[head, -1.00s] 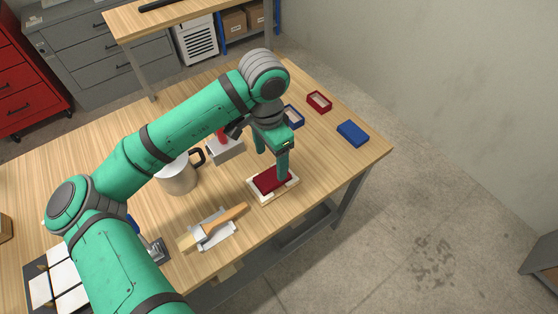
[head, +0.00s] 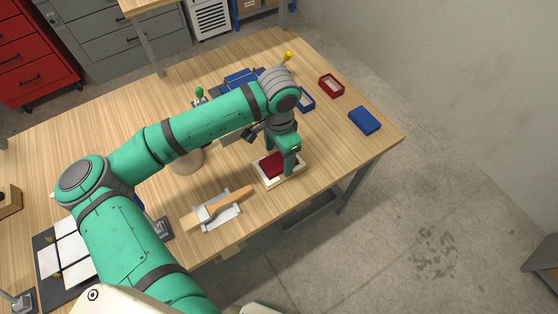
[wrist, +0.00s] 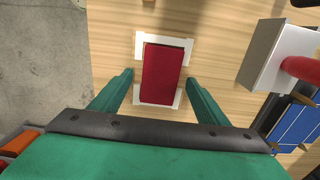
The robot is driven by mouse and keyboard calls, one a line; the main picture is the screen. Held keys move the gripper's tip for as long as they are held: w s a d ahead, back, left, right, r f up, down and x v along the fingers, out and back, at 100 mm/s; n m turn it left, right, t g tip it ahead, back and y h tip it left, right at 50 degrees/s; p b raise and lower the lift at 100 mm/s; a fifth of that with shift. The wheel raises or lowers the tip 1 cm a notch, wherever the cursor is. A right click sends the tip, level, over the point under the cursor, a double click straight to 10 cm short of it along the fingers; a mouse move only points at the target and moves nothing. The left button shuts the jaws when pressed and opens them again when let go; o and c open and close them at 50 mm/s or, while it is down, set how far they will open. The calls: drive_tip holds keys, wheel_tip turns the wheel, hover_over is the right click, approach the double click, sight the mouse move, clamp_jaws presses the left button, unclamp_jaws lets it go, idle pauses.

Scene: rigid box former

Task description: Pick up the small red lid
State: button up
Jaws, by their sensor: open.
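The small red lid (head: 270,163) lies on a cream-white holder (head: 285,180) near the front right part of the table. In the wrist view the red lid (wrist: 162,75) is a dark red rectangle, its long side pointing away from me, with white holder plates (wrist: 163,40) showing at its ends. My gripper (head: 289,168) points down over it. In the wrist view my gripper (wrist: 160,80) is open, one finger on each side of the lid, with gaps between. Part of the lid is hidden behind a finger in the head view. I cannot tell the exact height of the fingertips.
A wooden-handled brush (head: 225,205) lies on a stand to the left. A blue lid (head: 364,121), an open red box (head: 331,86) and an open blue box (head: 306,99) are behind, to the right. A pale pot (head: 187,162) is partly behind my arm.

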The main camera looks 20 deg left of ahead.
drive_tip(key=shift+f, duration=0.7)
drive_tip(key=c, duration=1.1)
drive_tip(key=shift+r, duration=0.1)
